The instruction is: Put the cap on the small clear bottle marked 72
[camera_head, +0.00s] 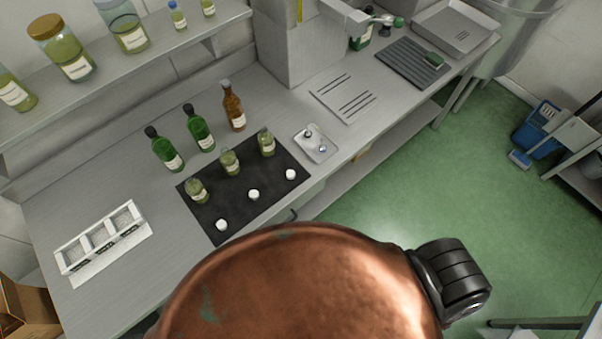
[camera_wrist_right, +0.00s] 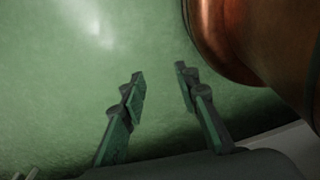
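Three small clear bottles with yellow-green contents and white labels stand uncapped on a black mat (camera_head: 235,190) in the head view: a left one (camera_head: 197,191), a middle one (camera_head: 230,162) and a right one (camera_head: 267,143). Their numbers are too small to read, so I cannot tell which is marked 72. Three white caps lie on the mat in front of them: left (camera_head: 222,225), middle (camera_head: 254,195) and right (camera_head: 291,174). My right gripper (camera_wrist_right: 160,71) is open and empty above the green floor in the right wrist view, away from the bottles. My left gripper is not seen.
Behind the mat stand two green bottles (camera_head: 200,132) and a brown bottle (camera_head: 234,110). A small tray (camera_head: 316,143) with small items is right of the mat. A white rack (camera_head: 101,240) stands at the left. Jars line a shelf (camera_head: 160,45). The bench between rack and mat is clear.

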